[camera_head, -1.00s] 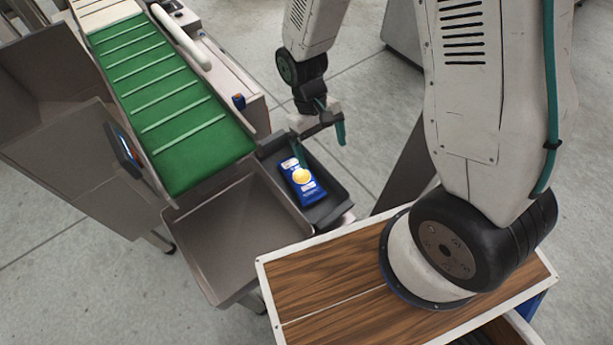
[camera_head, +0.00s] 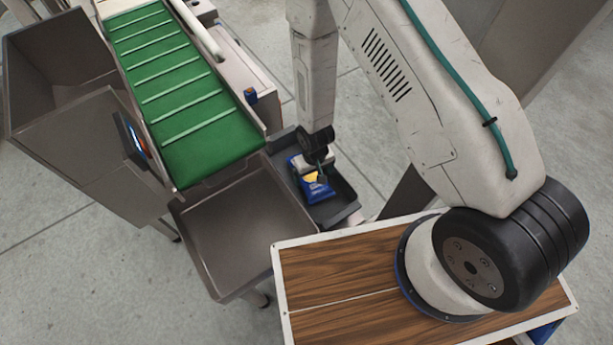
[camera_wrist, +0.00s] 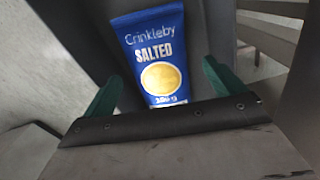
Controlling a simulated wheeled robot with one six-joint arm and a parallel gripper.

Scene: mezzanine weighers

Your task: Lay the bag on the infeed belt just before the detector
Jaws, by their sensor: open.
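A blue bag (camera_head: 316,190) with a yellow disc lies in a dark grey tray (camera_head: 346,204) beside the steel chute. In the wrist view the bag (camera_wrist: 152,52) reads "Crinkleby SALTED". My gripper (camera_head: 318,174) is just above the bag and partly hides it in the head view. In the wrist view the green fingers of my gripper (camera_wrist: 162,85) are apart, one to each side of the bag's lower part. The green belt (camera_head: 180,95) with pale cross bars rises behind the tray, to the left. I cannot make out the detector for certain.
An empty steel chute pan (camera_head: 235,225) lies at the belt's near end, left of the tray. A steel cabinet with a small screen (camera_head: 133,133) stands left of the belt. A white rail (camera_head: 195,30) runs along its right side. The belt is bare.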

